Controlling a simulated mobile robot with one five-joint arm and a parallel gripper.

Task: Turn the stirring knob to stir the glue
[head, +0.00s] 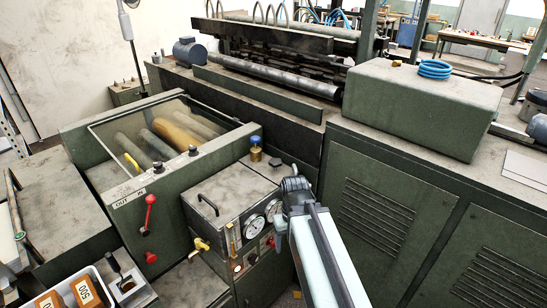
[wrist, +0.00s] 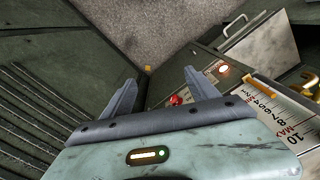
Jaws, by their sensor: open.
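The glue unit (head: 236,186) is a green-grey box with a black lid handle, and its front panel bears two round gauges (head: 257,226). A small red knob or button (wrist: 178,100) shows in the wrist view, beside my gripper's right finger. I cannot tell whether it is the stirring knob, and no label for that is readable. My gripper (wrist: 160,80) is open with nothing between its fingers. In the head view my gripper (head: 293,188) is beside the panel's right edge and my arm hides part of what lies behind.
A lit orange-white lamp (wrist: 224,69) and a numbered scale (wrist: 275,110) are near the red part. A yellow tap (head: 200,245) sticks out at the unit's left. A louvred cabinet (head: 385,215) stands close on the right. A red lever (head: 150,213) is farther left.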

